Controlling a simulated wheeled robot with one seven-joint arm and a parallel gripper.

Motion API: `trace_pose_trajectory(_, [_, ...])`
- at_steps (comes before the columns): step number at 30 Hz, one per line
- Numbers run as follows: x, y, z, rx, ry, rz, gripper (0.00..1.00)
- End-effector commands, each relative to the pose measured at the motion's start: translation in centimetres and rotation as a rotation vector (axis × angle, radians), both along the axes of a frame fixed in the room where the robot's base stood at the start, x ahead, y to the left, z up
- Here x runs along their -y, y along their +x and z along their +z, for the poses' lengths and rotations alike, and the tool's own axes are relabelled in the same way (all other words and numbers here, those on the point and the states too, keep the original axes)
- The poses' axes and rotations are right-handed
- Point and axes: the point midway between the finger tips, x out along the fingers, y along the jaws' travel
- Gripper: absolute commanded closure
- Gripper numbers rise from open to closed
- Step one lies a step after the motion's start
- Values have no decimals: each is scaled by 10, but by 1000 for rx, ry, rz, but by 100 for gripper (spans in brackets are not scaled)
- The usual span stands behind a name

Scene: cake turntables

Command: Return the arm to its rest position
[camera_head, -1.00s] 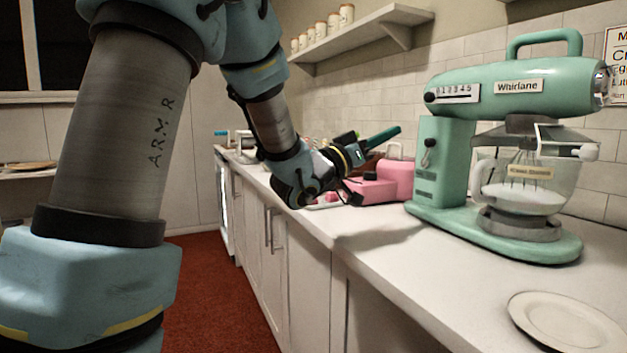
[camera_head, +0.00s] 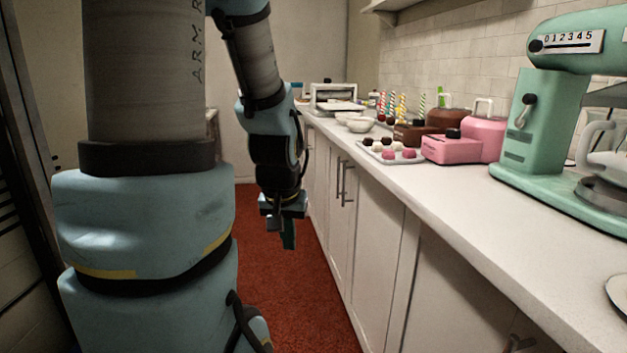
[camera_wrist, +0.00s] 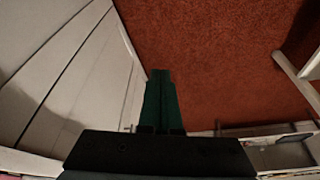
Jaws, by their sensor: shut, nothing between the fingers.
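My gripper (camera_head: 288,236) hangs off the end of my arm, pointing down over the red floor, left of the counter's cabinet fronts. Its dark green fingers are together with nothing between them. In the wrist view the closed fingers (camera_wrist: 160,90) point at the red floor, with pale cabinet doors on the left. My gripper appears apart from the counter and touches nothing that I can see.
The white counter (camera_head: 470,205) runs along the right. Cabinet handles (camera_head: 346,182) stick out. The red floor (camera_head: 300,300) below my gripper is clear.

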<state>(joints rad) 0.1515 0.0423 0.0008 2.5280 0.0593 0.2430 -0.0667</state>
Motion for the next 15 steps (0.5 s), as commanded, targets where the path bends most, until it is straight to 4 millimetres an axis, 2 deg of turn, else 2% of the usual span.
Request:
trace_pose_trajectory(1, [-8,-18,-5,-66,6,19,100])
trace_pose_trajectory(4, [-19,-56,-11,-206,7,47,100])
trace_pose_trajectory(6, [-17,-53,14,-194,8,39,100])
trace_pose_trajectory(11, [-17,-52,46,-192,8,39,100])
trace_pose_trajectory(15, [-17,-52,82,-191,9,38,100])
